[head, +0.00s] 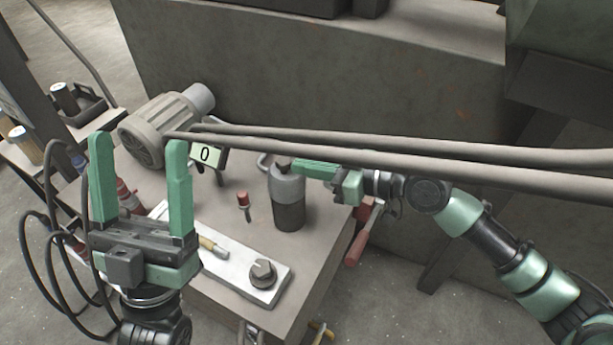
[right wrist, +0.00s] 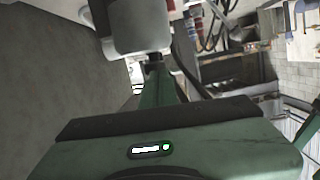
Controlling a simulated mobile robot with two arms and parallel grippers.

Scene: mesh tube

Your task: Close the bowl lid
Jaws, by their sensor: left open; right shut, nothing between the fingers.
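A canister-like vessel (head: 289,213), which I take to be the bowl, stands upright on the grey bench. Its lower part is dark and its upper part (head: 287,187), perhaps the lid, is lighter grey. A small dark knob tops it; whether the lid is fully down I cannot tell. My right gripper (head: 297,166) is shut and empty, its fingertips close beside the knob; contact is unclear. In the right wrist view a light grey rounded body (right wrist: 140,25) and a dark knob-like piece sit at the fingertips (right wrist: 158,75). My left gripper (head: 139,150) is open and empty, left of the vessel.
The bench (head: 240,268) also bears a motor (head: 160,128), a display reading 0 (head: 206,154), a red-handled tool (head: 243,200) and a white plate with a black dial (head: 263,273).

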